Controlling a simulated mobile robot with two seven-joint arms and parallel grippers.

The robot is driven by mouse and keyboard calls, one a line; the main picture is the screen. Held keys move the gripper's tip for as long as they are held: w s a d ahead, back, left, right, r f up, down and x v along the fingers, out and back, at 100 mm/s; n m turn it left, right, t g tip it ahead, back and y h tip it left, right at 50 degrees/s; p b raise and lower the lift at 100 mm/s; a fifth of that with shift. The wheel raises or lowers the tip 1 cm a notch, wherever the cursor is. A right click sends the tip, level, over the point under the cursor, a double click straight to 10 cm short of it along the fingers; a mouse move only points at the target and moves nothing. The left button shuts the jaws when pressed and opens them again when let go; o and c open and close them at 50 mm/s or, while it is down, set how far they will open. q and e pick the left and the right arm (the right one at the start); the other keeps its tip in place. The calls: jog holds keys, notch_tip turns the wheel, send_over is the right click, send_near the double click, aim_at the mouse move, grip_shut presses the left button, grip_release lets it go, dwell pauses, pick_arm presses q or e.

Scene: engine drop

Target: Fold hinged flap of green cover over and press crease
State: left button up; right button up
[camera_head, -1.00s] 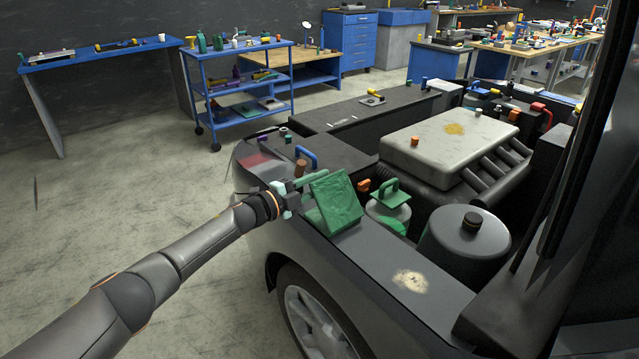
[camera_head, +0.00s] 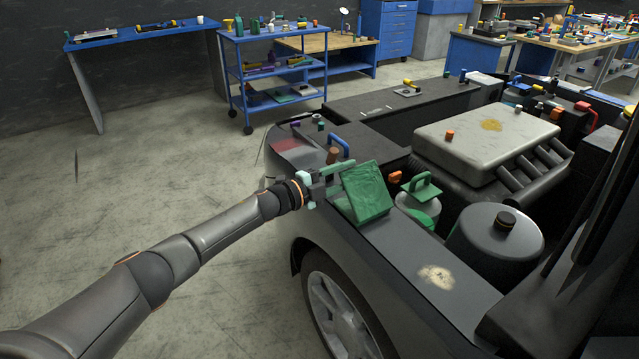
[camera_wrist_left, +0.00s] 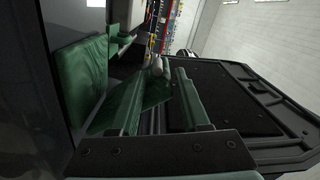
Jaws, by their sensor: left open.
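The green cover (camera_head: 366,194) stands tilted on the dark front fender of the car, its broad face toward me. In the left wrist view, a green sheet (camera_wrist_left: 152,88) shows between and beyond the fingers, and an upright green panel (camera_wrist_left: 82,76) shows at the left. Which of these is the hinged flap, I cannot tell. My left gripper (camera_head: 343,177) is just left of the cover, with its green fingers close to its upper left edge. The fingers are apart in the wrist view (camera_wrist_left: 158,98). Whether they touch the cover is unclear. My right gripper is out of view.
A green-handled cap (camera_head: 423,187) on a pale reservoir and a dark round canister (camera_head: 495,240) stand right of the cover. A blue handle (camera_head: 340,146) and a brown cylinder (camera_head: 333,155) stand behind the gripper. The fender front, with a pale patch (camera_head: 436,277), is clear.

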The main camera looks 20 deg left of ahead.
pick_arm(q)
jog(key=v, duration=1)
jog(key=shift+s+a, duration=0.2)
jog(key=shift+s, duration=0.15)
